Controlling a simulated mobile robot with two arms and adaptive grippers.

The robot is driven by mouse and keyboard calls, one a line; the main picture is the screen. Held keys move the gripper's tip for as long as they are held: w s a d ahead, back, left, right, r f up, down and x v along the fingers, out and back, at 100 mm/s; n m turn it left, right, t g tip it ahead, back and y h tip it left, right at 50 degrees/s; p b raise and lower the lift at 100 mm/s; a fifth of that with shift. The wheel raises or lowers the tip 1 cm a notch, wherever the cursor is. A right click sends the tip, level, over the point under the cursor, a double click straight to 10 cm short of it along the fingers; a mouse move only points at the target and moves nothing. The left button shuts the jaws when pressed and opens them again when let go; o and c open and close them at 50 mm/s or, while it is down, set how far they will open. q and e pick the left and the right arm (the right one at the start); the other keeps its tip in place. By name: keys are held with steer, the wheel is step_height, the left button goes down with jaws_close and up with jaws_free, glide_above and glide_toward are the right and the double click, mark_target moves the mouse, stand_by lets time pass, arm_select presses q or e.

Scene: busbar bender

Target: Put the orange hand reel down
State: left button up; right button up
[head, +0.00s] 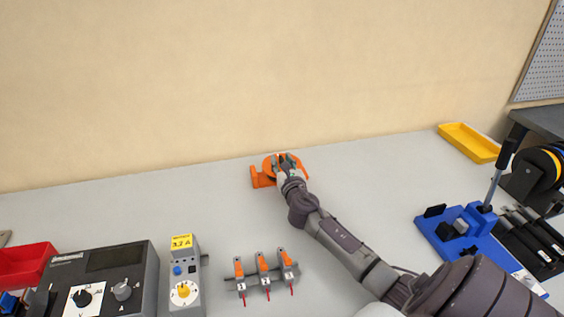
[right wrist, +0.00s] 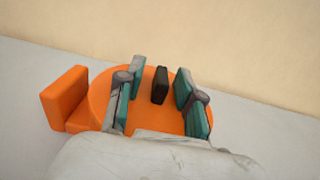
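The orange hand reel (head: 257,177) is at the back of the grey table, near the wall, and appears to rest on the tabletop. In the right wrist view its round orange disc (right wrist: 105,90) lies under my fingers, with an orange block (right wrist: 66,98) at its left and a dark upright knob (right wrist: 160,86) on top. My right gripper (head: 286,160) is over the reel. Its two fingers stand apart on either side of the knob, with visible gaps to it. The gripper's body hides the near part of the disc. My left gripper is not in view.
Three orange-topped tools stand in a grey rack (head: 262,283) at the front. A blue bender (head: 462,240) is at right, a yellow tray (head: 468,143) at back right. A dark control box (head: 105,275) and red bin (head: 25,265) are at left. The table's back left is clear.

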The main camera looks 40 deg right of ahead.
steer(key=shift+r, duration=0.1)
steer(key=v, duration=1.1)
steer(key=shift+s, duration=0.1)
steer(key=shift+o, duration=0.4)
steer(key=shift+s+a+p, duration=0.15)
steer(key=shift+s+p, duration=0.2)
steer(key=shift+p, duration=0.1)
steer(key=p+v, duration=0.2)
steer(key=shift+s+p, duration=0.35)
steer(key=x, duration=0.7)
steer(key=shift+w, duration=0.25)
steer(key=shift+x, duration=0.85)
steer(key=x, duration=0.4)
steer(key=shift+w, duration=0.3)
steer(key=shift+r, duration=0.1)
